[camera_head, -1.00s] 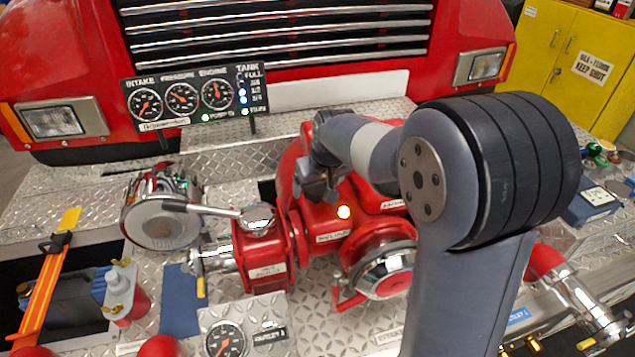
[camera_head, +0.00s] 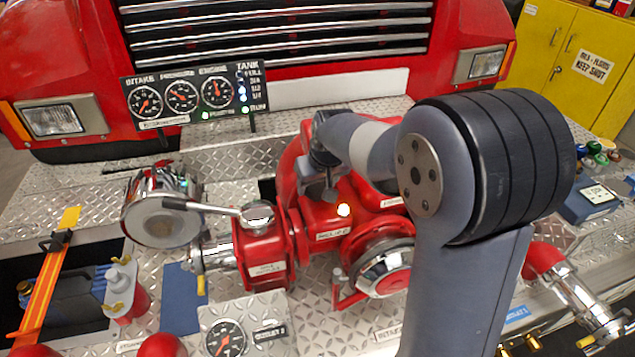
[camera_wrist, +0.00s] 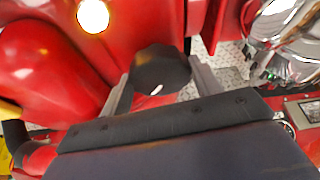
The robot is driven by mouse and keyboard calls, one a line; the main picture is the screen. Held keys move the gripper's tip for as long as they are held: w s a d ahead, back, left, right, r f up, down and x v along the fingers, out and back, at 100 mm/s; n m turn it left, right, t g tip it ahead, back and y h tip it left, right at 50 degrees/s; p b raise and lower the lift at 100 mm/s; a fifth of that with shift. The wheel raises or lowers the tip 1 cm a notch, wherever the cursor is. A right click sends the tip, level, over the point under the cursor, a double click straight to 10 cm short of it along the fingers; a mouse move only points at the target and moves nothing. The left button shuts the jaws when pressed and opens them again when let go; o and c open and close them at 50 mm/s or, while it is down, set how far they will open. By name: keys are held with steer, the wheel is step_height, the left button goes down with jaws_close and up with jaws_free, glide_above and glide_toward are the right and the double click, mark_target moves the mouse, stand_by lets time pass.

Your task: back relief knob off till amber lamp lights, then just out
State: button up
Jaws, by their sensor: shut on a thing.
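The relief knob (camera_wrist: 162,70) is dark and lobed, on the red pump housing (camera_head: 370,190). In the wrist view it sits between the two grey fingers of my gripper (camera_wrist: 163,88), which is shut on it. In the head view my gripper (camera_head: 327,178) is above the housing, and my wrist and the fingers largely hide the knob. The amber lamp (camera_head: 344,210) glows bright, warm white at its centre, just right of and below my gripper. It also glows at the top of the wrist view (camera_wrist: 93,15).
A gauge panel (camera_head: 192,97) stands behind, with a few small lights lit. A chrome-capped red valve with a lever (camera_head: 258,217) is left of my gripper. A chrome-faced round fitting (camera_head: 385,270) is close below right. My arm covers the right-hand middle.

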steer(key=shift+m+h+b, duration=0.3)
steer(key=shift+m, duration=0.5)
steer(key=o, duration=0.9)
steer(key=shift+o, duration=0.2)
steer(key=b+v, duration=0.1)
steer(key=v, duration=0.9)
steer(key=shift+s+r, duration=0.2)
steer(key=shift+r, duration=0.2)
